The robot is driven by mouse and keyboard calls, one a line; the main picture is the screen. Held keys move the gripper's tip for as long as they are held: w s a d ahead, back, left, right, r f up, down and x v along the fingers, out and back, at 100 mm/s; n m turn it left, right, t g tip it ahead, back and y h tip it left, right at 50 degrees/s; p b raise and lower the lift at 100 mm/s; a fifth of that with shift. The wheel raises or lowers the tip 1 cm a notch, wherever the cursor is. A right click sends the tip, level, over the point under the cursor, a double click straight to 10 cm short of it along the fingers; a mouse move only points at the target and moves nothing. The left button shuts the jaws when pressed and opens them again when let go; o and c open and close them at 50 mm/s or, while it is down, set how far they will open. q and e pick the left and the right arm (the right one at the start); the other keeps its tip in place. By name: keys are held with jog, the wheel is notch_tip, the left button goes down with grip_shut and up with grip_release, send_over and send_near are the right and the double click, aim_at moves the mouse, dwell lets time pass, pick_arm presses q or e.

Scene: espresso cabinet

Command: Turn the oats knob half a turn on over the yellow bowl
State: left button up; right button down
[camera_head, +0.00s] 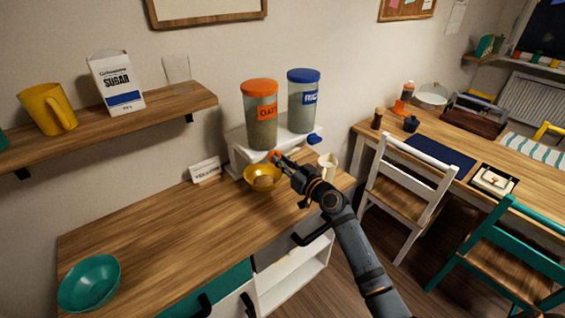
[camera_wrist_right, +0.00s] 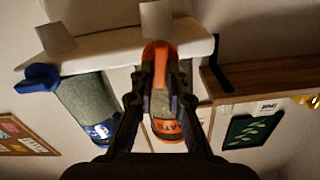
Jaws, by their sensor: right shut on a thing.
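The oats dispenser (camera_head: 261,120) is a clear canister with an orange lid and label, standing on a white stand (camera_head: 237,150). Its orange knob (camera_wrist_right: 158,52) shows between my fingers in the right wrist view; in the head view my gripper partly covers it. My right gripper (camera_head: 279,159) is shut on the oats knob, at the front of the stand. The yellow bowl (camera_head: 249,181) sits on the wooden counter just below, with a beige heap inside. My left gripper is in neither view.
A second canister with a blue lid (camera_head: 303,103) and blue knob (camera_head: 314,139) stands to the right. A cream mug (camera_head: 328,166) is close beside my right gripper. A small sign (camera_head: 206,170) and a teal bowl (camera_head: 90,284) are left; the counter between is clear.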

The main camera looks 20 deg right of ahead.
jog(key=shift+d+f+m+p, duration=0.15)
jog(key=shift+m+p, duration=0.25)
jog(key=shift+m, duration=3.45)
jog(key=shift+d+f+m+p, duration=0.15)
jog(key=shift+m+p, duration=0.2)
jog(key=shift+m, duration=3.5)
jog(key=shift+a+m, duration=0.1)
jog(key=shift+m, duration=0.2)
jog(key=c, duration=1.3)
grip_release()
jog(key=shift+c, duration=0.2)
jog(key=v, duration=1.2)
